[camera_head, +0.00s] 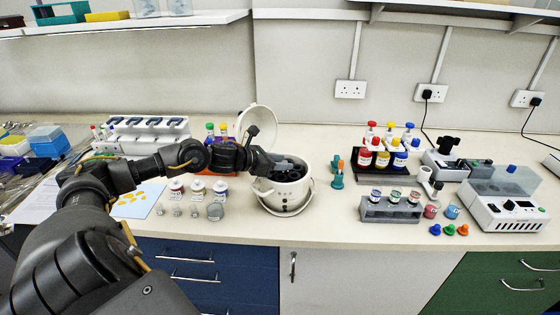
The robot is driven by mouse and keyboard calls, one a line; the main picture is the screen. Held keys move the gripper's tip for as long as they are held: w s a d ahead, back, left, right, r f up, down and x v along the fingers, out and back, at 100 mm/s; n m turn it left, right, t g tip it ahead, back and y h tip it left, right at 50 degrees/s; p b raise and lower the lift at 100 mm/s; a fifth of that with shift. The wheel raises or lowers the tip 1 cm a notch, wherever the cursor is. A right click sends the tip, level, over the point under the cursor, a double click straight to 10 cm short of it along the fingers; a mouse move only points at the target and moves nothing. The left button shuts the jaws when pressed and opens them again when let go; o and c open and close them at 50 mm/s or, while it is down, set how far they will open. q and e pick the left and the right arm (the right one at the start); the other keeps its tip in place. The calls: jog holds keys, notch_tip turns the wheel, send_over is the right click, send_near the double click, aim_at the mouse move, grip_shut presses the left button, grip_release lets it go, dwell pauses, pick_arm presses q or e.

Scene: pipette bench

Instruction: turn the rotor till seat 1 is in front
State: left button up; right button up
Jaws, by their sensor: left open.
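The centrifuge (286,199) is a round white pot-like body standing near the front edge of the bench, its lid (258,120) raised at the back left. The dark rotor (290,168) shows inside the opening, partly hidden by my gripper. I cannot make out the seat numbers. My left arm comes in from the left, and my left gripper (268,164) is at the left side of the opening, over the rotor. It is open. I cannot tell whether its fingers touch the rotor. My right gripper is not in view.
Small jars (177,188) stand left of the centrifuge. A green and orange item (337,177) stands close on its right. A grey rack (391,208) with capped bottles, colored caps and a white device (503,205) fill the right. Bench between centrifuge and rack is mostly clear.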

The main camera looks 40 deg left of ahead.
pick_arm(q)
jog(key=shift+c, duration=0.2)
grip_shut()
jog(key=shift+f+n+y, duration=0.1)
jog(key=shift+n+y, duration=0.2)
